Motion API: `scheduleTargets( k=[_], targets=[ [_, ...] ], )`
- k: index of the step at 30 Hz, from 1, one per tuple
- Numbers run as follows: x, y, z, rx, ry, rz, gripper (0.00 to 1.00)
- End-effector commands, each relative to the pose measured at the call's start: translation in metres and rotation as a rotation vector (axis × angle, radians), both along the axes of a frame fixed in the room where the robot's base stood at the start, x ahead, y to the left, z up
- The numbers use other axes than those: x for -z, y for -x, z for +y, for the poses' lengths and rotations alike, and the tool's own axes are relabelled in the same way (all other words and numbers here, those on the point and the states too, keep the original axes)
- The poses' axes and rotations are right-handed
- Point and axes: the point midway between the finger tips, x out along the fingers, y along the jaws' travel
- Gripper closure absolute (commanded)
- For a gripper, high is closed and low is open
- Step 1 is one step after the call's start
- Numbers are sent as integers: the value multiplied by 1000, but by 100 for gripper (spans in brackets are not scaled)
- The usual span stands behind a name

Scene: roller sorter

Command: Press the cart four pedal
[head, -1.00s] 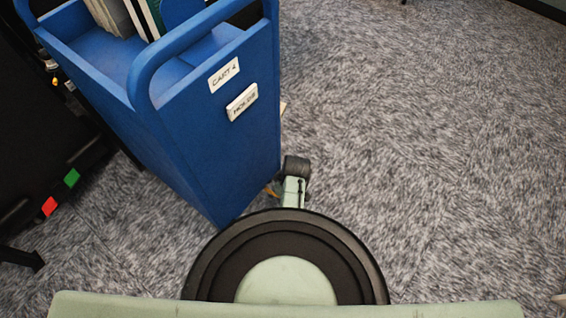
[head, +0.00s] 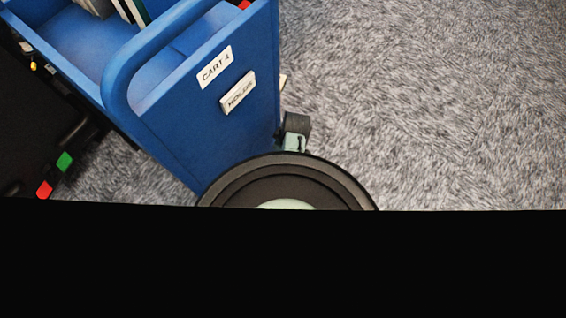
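The blue cart labelled CART 4 (head: 180,100) stands at the upper left in the head view, its end panel facing me. Its label (head: 214,67) and a second plate (head: 238,93) below it are on that panel. No pedal can be made out on the cart; its lower edge is hidden behind a round dark part of my own body.
Several books (head: 122,10) stand in the cart's top tray. Left of it is a dark frame with a green tab (head: 64,161) and a red tab (head: 44,189). Grey carpet (head: 430,110) to the right is clear. Solid black hides the bottom of the view.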

Motion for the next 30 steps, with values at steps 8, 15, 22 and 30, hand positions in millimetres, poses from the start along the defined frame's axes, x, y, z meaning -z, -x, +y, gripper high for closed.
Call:
scheduleTargets(
  k=[8, 15, 22, 30],
  targets=[
    [47, -5, 7, 0, 1, 4, 100],
    [97, -11, 15, 0, 1, 2, 100],
    [121, 0, 1, 2, 0, 2, 100],
    [127, 2, -3, 0, -1, -1, 100]
  ],
)
